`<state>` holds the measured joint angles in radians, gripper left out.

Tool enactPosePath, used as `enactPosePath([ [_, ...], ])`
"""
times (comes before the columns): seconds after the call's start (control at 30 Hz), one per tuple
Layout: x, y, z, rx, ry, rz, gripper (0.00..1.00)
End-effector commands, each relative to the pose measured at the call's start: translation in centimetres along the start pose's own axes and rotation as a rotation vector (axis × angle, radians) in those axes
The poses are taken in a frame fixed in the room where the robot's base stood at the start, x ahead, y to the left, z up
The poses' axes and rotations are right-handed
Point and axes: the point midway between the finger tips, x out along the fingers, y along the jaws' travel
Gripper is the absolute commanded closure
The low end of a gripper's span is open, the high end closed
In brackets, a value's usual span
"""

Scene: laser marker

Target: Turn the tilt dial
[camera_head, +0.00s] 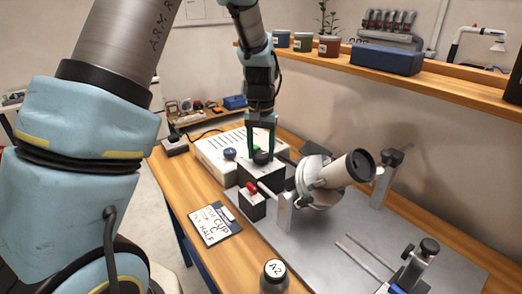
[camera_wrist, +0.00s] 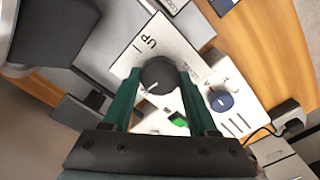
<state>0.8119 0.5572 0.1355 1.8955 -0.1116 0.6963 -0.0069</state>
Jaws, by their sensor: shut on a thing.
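The tilt dial (camera_head: 261,157), a dark round knob, sits on top of a box with a white top. In the wrist view the dial (camera_wrist: 158,74) shows a light pointer mark, and the letters "UP" are printed on the white plate beside it. My gripper (camera_head: 260,151) reaches down from above with its two green fingers on either side of the dial. In the wrist view my gripper (camera_wrist: 160,80) is shut on the dial, one finger against each side.
A blue knob (camera_head: 229,153) on a white control box sits close to my gripper's left. A red button (camera_head: 252,188) on a small box and a tilted cylindrical device (camera_head: 335,174) stand nearby. A wooden shelf (camera_head: 400,75) runs behind. A card (camera_head: 213,225) lies in front.

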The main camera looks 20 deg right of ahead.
Motion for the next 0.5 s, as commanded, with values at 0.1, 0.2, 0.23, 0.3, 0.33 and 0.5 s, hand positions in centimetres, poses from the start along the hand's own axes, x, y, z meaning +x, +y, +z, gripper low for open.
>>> enactPosePath([
  [0.1, -0.06, 0.02, -0.02, -0.047, 0.001, 0.0, 0.96],
  [0.2, -0.04, 0.02, -0.03, -0.074, 0.001, 0.0, 0.96],
  [0.23, -0.04, 0.02, -0.03, -0.08, 0.001, 0.0, 0.96],
  [0.3, -0.03, 0.01, -0.03, -0.091, 0.001, 0.0, 0.96],
  [0.33, -0.03, 0.01, -0.03, -0.094, 0.001, 0.0, 0.96],
  [0.5, -0.02, 0.01, -0.04, -0.103, 0.001, 0.0, 0.96],
])
